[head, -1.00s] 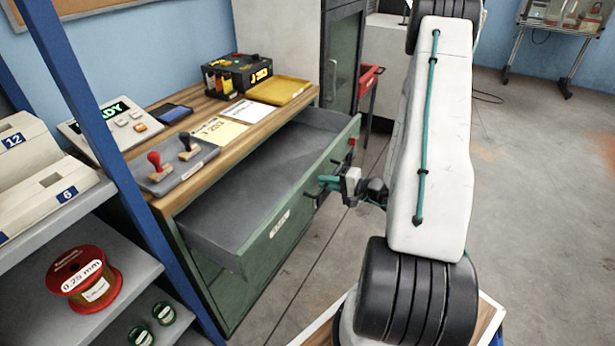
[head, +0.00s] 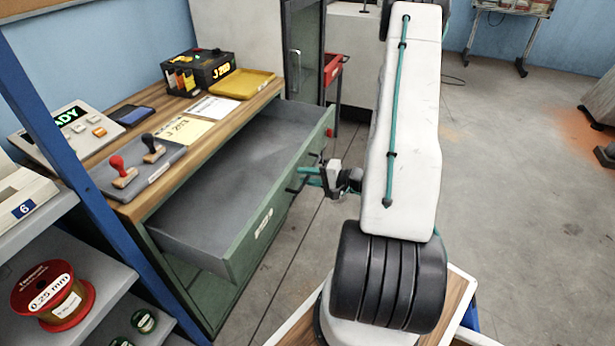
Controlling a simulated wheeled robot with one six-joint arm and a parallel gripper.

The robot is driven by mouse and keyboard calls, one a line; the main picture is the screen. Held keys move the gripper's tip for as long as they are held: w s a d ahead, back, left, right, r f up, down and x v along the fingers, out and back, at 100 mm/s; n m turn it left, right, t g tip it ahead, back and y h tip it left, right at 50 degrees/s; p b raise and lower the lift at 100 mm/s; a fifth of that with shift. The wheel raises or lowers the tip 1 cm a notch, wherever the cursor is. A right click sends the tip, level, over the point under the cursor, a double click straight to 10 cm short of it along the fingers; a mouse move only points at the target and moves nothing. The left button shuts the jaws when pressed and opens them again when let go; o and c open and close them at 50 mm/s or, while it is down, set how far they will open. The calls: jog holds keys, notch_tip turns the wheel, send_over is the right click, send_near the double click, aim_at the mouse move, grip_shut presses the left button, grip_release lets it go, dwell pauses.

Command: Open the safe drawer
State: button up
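The drawer (head: 262,229) with a green front stands pulled far out of the wooden-topped green bench cabinet in the head view. Its grey inside (head: 225,185) looks empty where I can see it. A dark bar handle (head: 291,189) sits on the front, and a small white label (head: 263,224) is to its left. My gripper (head: 308,177) is at the handle, its teal fingertips close against the bar. The fingers are small and partly overlapped by the handle, so whether they are closed on it cannot be told.
On the bench top (head: 240,115) are a stamp tray (head: 150,175), papers, a yellow tray (head: 240,83) and a black box (head: 200,70). A blue-framed shelf (head: 75,130) with wire spools stands at the left. A red cart (head: 333,68) is behind. Open floor (head: 510,200) lies to the right.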

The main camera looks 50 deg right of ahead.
jog(key=v, duration=0.7)
jog(key=shift+s, duration=0.4)
jog(key=shift+d, duration=0.1)
jog(key=s+a+r+n+g+h, duration=0.1)
jog(key=s+a+r+n+g, duration=0.3)
jog(key=a+r, duration=0.5)
jog(key=s+a+r+n+g+h, duration=0.2)
jog(key=s+a+r+n+g, duration=0.1)
jog(key=a+r, duration=0.7)
jog(key=s+a+r+n+g+h, duration=0.2)
jog(key=s+a+r+n+g, duration=0.2)
jog(key=a+r, duration=0.6)
jog(key=n+g, duration=0.2)
jog(key=n, duration=0.1)
jog(key=shift+s+r, duration=0.2)
jog(key=shift+s, duration=0.1)
